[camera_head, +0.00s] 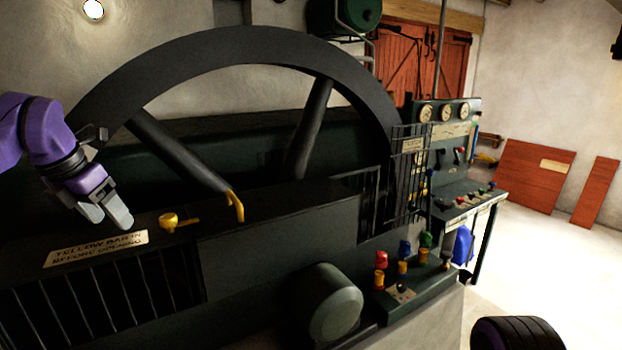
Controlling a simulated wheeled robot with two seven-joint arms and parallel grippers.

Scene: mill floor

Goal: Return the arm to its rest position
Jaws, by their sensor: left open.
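My left arm, purple with dark joints, comes in at the left edge. Its left gripper (107,216) has pale grey fingertips and points down over the top of the dark machine housing (290,228). The gripper is open, with nothing seen between its fingers. My right gripper is out of view.
A large dark flywheel (235,47) rises behind the housing, with a yellow handle (236,206) near its spoke. A barred grille (110,300) is below the sign. A control console (455,185) with gauges and coloured levers stands right. Pale floor (560,260) at far right is clear.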

